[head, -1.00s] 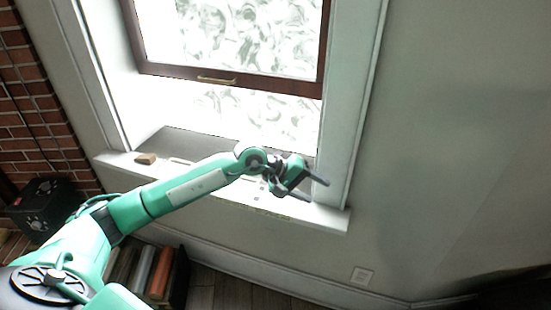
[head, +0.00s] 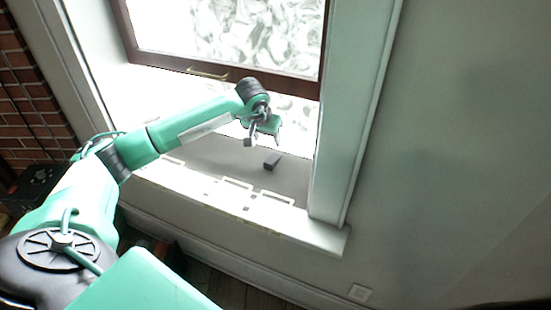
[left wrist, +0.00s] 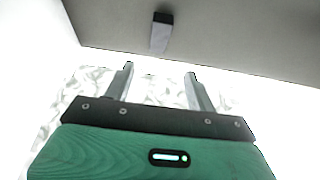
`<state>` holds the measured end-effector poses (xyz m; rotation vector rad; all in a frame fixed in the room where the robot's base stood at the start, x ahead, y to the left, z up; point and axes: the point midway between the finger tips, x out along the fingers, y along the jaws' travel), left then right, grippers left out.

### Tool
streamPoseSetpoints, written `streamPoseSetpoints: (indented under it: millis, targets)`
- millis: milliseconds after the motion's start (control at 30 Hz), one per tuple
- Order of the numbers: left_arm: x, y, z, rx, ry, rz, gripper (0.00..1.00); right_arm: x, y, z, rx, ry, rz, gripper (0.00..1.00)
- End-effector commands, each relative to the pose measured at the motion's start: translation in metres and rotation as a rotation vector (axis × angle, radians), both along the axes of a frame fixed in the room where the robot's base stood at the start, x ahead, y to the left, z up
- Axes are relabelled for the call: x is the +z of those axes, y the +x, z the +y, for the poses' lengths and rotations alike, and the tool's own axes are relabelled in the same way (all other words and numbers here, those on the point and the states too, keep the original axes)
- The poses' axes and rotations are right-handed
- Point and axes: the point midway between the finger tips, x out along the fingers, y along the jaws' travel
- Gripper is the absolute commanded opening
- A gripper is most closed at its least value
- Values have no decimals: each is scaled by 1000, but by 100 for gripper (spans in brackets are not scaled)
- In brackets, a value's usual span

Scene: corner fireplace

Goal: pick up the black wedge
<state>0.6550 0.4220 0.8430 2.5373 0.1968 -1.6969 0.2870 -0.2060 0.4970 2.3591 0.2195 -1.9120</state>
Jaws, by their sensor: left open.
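The black wedge (head: 272,162) lies on the grey window sill, toward its right end. In the left wrist view the wedge (left wrist: 161,32) shows at the top, with a dark end and a lighter grey face, beyond the fingertips. My left gripper (head: 262,138) is over the sill, just above the wedge in the head view, and is not touching it. Its two fingers (left wrist: 160,70) are spread apart with nothing between them. My right gripper is not in view.
A raised window with a brown frame (head: 225,72) stands behind the sill, with a brass handle (head: 207,73). A white side casing (head: 345,110) rises right of the wedge. The white sill ledge (head: 293,225) runs along the front, with pale rectangular outlines on it.

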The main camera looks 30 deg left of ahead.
Motion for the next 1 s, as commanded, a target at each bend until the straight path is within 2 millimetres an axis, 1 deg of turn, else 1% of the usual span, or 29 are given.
streamPoseSetpoints:
  millis: [33, 100, 200, 300, 500, 700, 800, 900, 1000]
  targets:
    - [-12, 3, 0, 0, -1, 4, 56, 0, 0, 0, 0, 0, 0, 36]
    - [-25, 9, 0, 1, -3, 4, 56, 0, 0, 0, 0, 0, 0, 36]
    - [-42, 16, 1, 0, -3, 3, 56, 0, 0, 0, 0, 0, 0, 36]
    - [-54, 22, 2, 1, -4, 0, 56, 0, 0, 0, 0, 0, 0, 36]
    - [-66, 26, 2, 0, -3, 2, 56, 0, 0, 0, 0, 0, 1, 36]
    - [-94, 36, 2, 1, -4, 2, 56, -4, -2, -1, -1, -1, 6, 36]
    - [-104, 41, 3, 1, -5, 0, 56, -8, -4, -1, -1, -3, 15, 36]
    - [-109, 43, 4, 0, -2, 0, 56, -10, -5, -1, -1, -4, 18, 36]
    - [-109, 43, 4, 0, -2, -1, 56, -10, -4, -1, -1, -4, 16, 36]
